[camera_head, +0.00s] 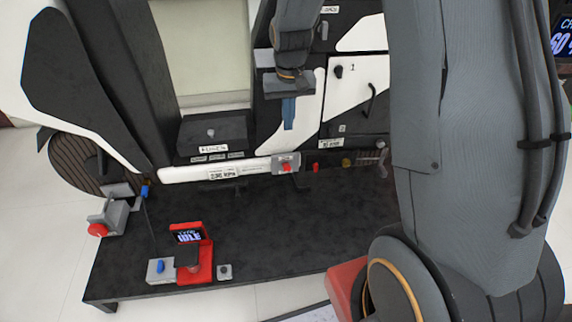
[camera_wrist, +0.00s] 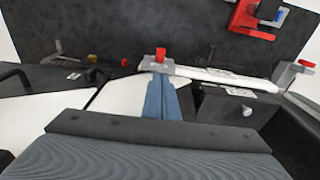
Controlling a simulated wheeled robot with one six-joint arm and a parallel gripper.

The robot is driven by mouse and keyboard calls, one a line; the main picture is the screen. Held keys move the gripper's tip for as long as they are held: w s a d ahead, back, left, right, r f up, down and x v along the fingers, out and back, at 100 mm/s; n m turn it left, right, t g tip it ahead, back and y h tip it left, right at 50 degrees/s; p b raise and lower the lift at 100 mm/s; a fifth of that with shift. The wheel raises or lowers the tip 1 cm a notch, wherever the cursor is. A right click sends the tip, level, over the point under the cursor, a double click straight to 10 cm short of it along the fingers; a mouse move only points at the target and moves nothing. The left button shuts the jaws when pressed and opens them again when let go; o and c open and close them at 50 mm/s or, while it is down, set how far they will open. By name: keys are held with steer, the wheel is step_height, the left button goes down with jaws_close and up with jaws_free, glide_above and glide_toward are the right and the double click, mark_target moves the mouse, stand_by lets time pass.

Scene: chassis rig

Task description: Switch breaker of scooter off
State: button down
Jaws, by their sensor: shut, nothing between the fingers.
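The scooter (camera_head: 115,75) has a black and white body and stands on a dark platform. A red switch (camera_head: 286,167) on a small grey block sits on its lower white rail; it also shows in the wrist view (camera_wrist: 161,54). I cannot tell for certain whether this is the breaker. My gripper (camera_head: 288,127) points down in front of the white side panel, above the red switch. Its blue fingers are together and empty. In the wrist view the fingertips (camera_wrist: 159,78) point toward the red switch and its block; contact cannot be told.
A red device with a lit screen (camera_head: 188,236) stands on the dark platform (camera_head: 260,215). A grey block with a red knob (camera_head: 98,230) is at the left. A door with a black handle (camera_head: 370,100) is right of my gripper. My arm hides the right side.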

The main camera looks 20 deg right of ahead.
steer(key=shift+w+d+f+b, duration=0.1)
steer(key=shift+w+f+b, duration=0.3)
steer(key=shift+w+f, duration=0.5)
steer(key=shift+s, duration=0.1)
steer(key=b, duration=0.2)
glide_above(287, 166)
steer(key=w, duration=0.2)
steer(key=f, duration=1)
steer(key=shift+s+d+f, duration=0.1)
steer(key=shift+s+f, duration=0.1)
steer(key=shift+f, duration=0.05)
steer(key=shift+s+f, duration=0.3)
steer(key=shift+f, duration=0.2)
steer(key=shift+s+f, duration=0.25)
steer(key=shift+f, duration=0.25)
steer(key=shift+s+f+b, duration=0.3)
steer(key=shift+f+b, duration=0.05)
steer(key=shift+f, duration=0.25)
steer(key=shift+s+f, duration=0.1)
